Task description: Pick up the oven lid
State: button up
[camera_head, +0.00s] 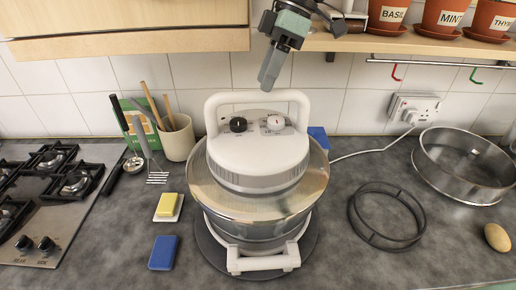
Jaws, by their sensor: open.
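The oven lid (258,145) is white with a grey band, two knobs and an upright loop handle (256,97). It sits on top of the wide clear oven bowl (222,198), which stands in a white frame with a front handle on a round dark base in the middle of the counter. My gripper (269,82) points down from the top, just above the lid handle in the picture. It is open and holds nothing. Its fingers overlap in this view, and their exact distance from the handle cannot be told.
A wooden shelf (385,42) with herb pots is at the upper right, with a cupboard (130,25) at the upper left. A black ring rack (388,214) and metal ring (465,165) lie right. A utensil pot (178,138), sponges and hob (55,195) are left. A cable runs to the wall socket.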

aim_at(259, 93)
jog(key=p+x, duration=0.2)
jog(key=x, duration=0.2)
jog(key=shift+s+a+f, duration=0.1)
jog(key=shift+s+a, duration=0.05)
jog(key=shift+a+f, duration=0.1)
jog(key=shift+f, duration=0.2)
jog(key=shift+f, duration=0.25)
dwell(0.3)
grip_shut()
dwell(1.2)
jog(key=shift+r, duration=0.15)
